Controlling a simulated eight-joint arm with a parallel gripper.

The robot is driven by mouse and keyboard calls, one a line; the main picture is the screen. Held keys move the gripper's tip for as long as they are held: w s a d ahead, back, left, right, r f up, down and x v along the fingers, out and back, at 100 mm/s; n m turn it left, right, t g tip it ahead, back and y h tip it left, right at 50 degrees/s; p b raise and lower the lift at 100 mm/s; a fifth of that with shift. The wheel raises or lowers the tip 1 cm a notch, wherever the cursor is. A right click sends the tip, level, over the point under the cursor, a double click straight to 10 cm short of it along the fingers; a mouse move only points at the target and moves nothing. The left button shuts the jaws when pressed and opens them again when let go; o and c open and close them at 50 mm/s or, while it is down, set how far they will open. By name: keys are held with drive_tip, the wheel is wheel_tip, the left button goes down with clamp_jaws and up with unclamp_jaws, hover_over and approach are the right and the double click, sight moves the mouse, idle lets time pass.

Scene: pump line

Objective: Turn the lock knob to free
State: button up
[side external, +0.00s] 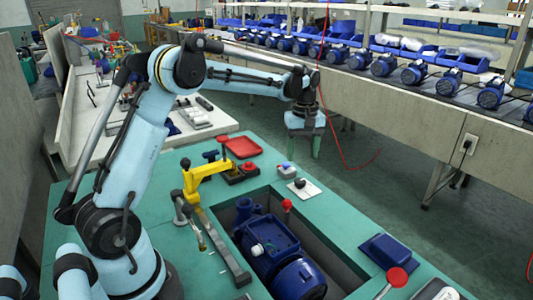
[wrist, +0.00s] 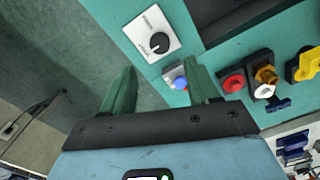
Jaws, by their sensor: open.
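The lock knob (wrist: 160,43) is a round black dial on a white square plate (wrist: 143,27) with small dark lettering that I cannot read. In the side external view, the knob (side external: 299,183) sits on its plate on the green bench, beside the recess. A light mark shows on the knob, but I cannot tell which setting it points to. My gripper (wrist: 162,68) is open and empty, its two green fingers apart. In the side external view, my gripper (side external: 303,150) hangs above and beyond the knob, apart from it.
A small box with a blue button (wrist: 180,82) lies near the fingers. A red button (wrist: 232,83) and a yellow clamp (side external: 205,175) stand nearby. A blue pump (side external: 300,277) sits in the recess. A red-knobbed lever (side external: 287,205) rises close to the plate.

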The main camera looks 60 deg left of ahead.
sight(300, 180)
wheel_tip(300, 180, down, 9)
drive_tip(key=shift+f, duration=0.15)
idle(0.4)
drive_tip(key=c, duration=1)
